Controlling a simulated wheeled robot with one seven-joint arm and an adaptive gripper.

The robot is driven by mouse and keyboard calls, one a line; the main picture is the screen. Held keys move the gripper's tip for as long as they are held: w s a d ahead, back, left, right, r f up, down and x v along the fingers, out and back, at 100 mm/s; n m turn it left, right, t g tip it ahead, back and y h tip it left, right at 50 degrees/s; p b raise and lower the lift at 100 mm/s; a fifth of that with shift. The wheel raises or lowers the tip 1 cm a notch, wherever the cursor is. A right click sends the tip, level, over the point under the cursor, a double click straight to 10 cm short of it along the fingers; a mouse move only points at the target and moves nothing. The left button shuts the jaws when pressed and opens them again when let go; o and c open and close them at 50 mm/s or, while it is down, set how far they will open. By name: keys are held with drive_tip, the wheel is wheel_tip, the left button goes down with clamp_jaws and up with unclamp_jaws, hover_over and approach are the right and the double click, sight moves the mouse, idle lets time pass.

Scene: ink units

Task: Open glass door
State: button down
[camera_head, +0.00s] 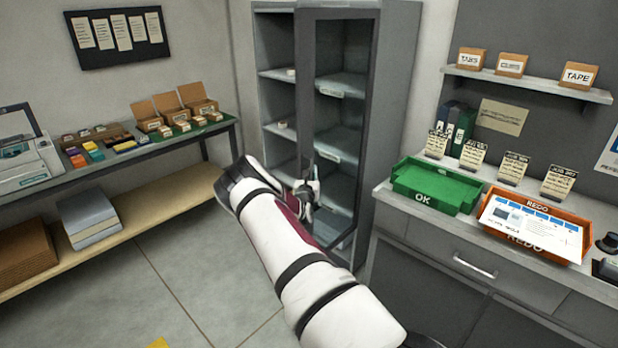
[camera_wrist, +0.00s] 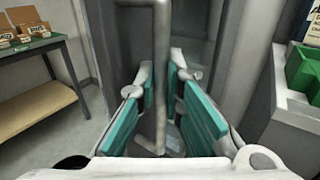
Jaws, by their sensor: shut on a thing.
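The grey cabinet (camera_head: 400,85) stands in the back corner. Its dark-framed glass door (camera_head: 345,60) covers the right part of the front; shelves show through the glass and also in the gap left of the door. The upright metal handle (camera_wrist: 161,70) runs down the middle of the wrist view, between my teal finger pads. My gripper (camera_head: 306,190) is at the door's left side at mid height, shut on the handle; it also shows in the wrist view (camera_wrist: 160,95). My forearm hides the lower left of the cabinet.
A table (camera_head: 150,150) with boxes and a printer (camera_head: 25,155) stands left. A counter (camera_head: 400,205) with a green tray (camera_head: 435,188) and an orange tray (camera_head: 560,220) stands close on the right. The floor (camera_head: 180,270) between is mostly clear.

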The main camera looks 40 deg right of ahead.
drive_tip(key=shift+s+d+r, duration=0.1)
drive_tip(key=c, duration=1.7)
unclamp_jaws()
drive_tip(key=v, duration=1.2)
